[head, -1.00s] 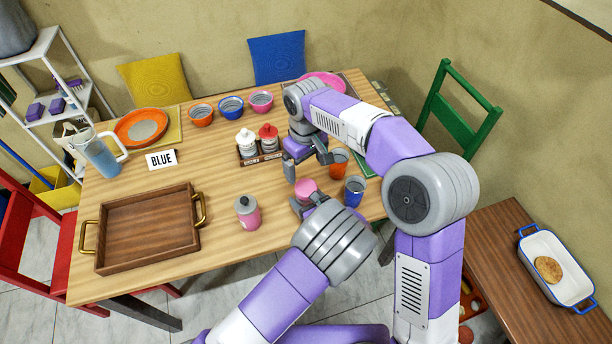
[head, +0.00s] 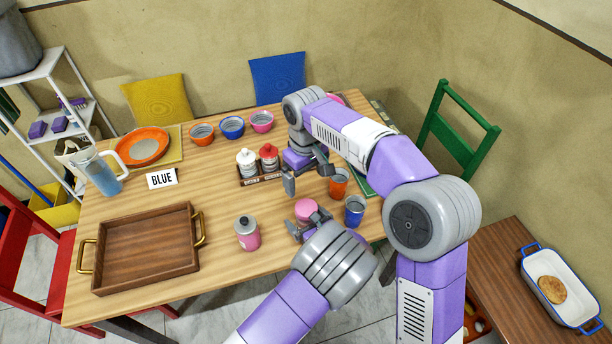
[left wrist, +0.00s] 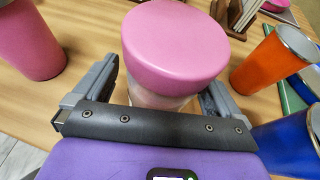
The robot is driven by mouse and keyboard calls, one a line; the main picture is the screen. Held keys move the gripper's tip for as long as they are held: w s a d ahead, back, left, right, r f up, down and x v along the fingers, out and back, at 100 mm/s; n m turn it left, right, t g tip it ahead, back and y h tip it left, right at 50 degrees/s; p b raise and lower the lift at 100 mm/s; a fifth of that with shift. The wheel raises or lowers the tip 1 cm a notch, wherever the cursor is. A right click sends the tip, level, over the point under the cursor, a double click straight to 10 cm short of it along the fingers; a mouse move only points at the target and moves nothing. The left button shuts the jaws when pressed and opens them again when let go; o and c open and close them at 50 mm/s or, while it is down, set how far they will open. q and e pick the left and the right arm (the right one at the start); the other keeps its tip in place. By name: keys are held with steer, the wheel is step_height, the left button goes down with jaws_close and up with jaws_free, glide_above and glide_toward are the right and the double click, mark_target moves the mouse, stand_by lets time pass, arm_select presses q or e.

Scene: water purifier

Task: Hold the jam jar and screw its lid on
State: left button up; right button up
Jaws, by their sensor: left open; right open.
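The jam jar, with its round pink lid (head: 306,208) on top, stands on the table. In the left wrist view, the lid (left wrist: 175,45) covers the top of a pale, see-through jar body (left wrist: 160,100); I cannot tell if it is screwed tight. My left gripper (head: 308,224) is low at the jar; in the left wrist view its open fingers (left wrist: 158,92) stand on either side of the jar body. My right gripper (head: 305,170) is open and empty, behind and above the jar, its fingers pointing down.
An orange cup (head: 339,184) and a blue cup (head: 354,212) stand close on the right. A condiment caddy (head: 260,177) is behind. A wooden tray (head: 147,285) lies at the left.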

arm_select(q)
steer(key=p+v, duration=0.1)
steer(key=v, duration=0.6)
steer(key=shift+s+d+p, duration=0.15)
steer(key=shift+s+p, duration=0.05)
steer(key=shift+p, duration=0.1)
